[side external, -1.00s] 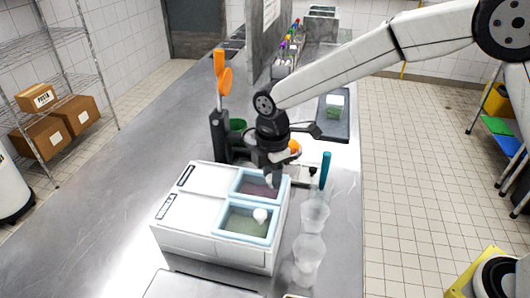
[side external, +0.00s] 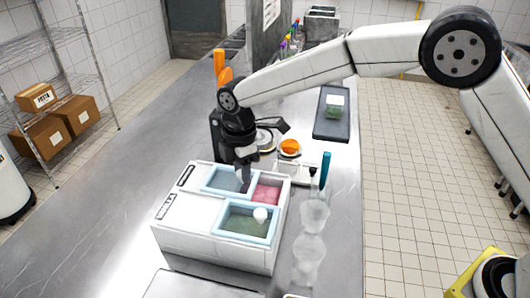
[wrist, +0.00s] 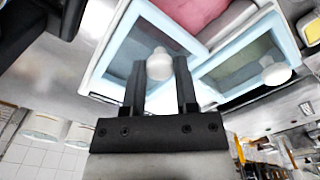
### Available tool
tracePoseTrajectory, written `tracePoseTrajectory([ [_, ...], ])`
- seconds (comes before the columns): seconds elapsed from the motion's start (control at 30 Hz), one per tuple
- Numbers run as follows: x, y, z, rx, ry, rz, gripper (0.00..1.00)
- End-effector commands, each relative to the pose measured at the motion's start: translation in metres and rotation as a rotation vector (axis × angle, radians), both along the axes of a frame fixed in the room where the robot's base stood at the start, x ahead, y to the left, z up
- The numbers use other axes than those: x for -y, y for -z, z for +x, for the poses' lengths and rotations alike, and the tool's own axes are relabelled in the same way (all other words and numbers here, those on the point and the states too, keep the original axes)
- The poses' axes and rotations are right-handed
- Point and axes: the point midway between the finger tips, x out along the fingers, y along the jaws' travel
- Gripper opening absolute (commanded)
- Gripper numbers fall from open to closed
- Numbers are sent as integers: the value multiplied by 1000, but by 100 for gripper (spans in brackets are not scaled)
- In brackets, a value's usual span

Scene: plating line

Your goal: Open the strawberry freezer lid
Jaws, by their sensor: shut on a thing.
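The white freezer (side external: 215,250) stands on the steel counter and has two sliding lids with pale blue frames. The far lid (side external: 212,181) is slid partly left, and pink strawberry ice cream (side external: 267,193) shows in the gap at its right. My gripper (side external: 244,184) is over this lid, shut on its white knob (wrist: 159,65), which shows between the fingers (wrist: 160,88) in the wrist view. The near lid (side external: 247,236) covers a green compartment and has its own white knob (side external: 260,214).
Clear cups (side external: 312,215) stand right of the freezer near the counter edge. Behind the freezer are an orange-filled bowl (side external: 290,147), a teal-handled tool (side external: 325,170) and a dark tray (side external: 332,115) with a green-and-white container. Bare counter lies to the left.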

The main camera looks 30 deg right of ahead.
Motion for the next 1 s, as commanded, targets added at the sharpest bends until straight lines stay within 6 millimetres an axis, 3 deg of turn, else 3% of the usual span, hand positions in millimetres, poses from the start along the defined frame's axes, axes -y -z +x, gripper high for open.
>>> tracePoseTrajectory([
  [0.4,-24,-1,25,5,2,2,0],
  [0.83,-27,-2,28,5,2,2,0],
  [0.87,-27,-2,28,5,2,2,47],
  [0.93,-27,-1,28,4,2,2,69],
  [1.0,-27,-1,28,3,2,2,73],
])
